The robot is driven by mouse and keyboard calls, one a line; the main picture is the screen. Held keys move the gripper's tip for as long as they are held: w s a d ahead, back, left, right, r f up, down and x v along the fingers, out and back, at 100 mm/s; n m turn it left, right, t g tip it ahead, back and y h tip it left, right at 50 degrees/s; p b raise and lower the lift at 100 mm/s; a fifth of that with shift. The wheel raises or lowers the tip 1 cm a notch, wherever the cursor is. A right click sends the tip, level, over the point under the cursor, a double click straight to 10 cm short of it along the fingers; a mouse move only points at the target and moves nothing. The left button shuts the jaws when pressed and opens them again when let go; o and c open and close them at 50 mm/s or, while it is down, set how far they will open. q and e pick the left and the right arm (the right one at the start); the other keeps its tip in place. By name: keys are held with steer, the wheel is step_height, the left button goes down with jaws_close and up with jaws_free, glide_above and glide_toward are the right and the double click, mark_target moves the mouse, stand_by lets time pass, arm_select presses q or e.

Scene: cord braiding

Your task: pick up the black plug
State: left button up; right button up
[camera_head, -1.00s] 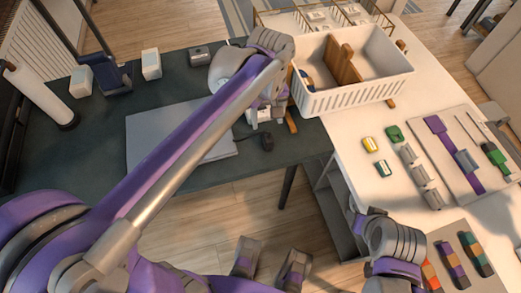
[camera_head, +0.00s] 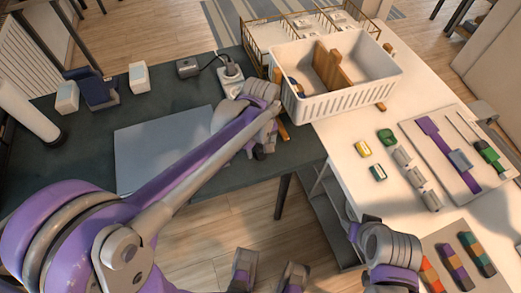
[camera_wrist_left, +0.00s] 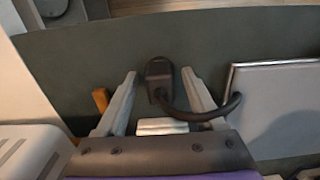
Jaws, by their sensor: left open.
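The black plug (camera_wrist_left: 158,75) lies on the dark table near its front edge. A dark cable curves from it toward the grey panel. In the head view the plug (camera_head: 259,153) shows small and dark just beyond my left gripper (camera_head: 256,138), partly hidden by it. In the left wrist view my left gripper (camera_wrist_left: 160,92) is open, with one finger on each side of the plug and nothing held. The cable passes by the right finger. My right gripper (camera_head: 363,226) is at the lower right, far from the plug; its jaws are unclear.
A flat grey panel (camera_head: 160,150) lies left of the gripper. A white basket (camera_head: 345,100) stands on the white table at right. A wooden piece (camera_wrist_left: 101,100) and a white block (camera_wrist_left: 162,126) are close to the fingers. A white socket (camera_head: 232,80) stands behind.

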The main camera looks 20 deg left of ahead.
arm_select(q)
jaws_close()
stand_by(0.3)
steer(key=shift+r, duration=0.1)
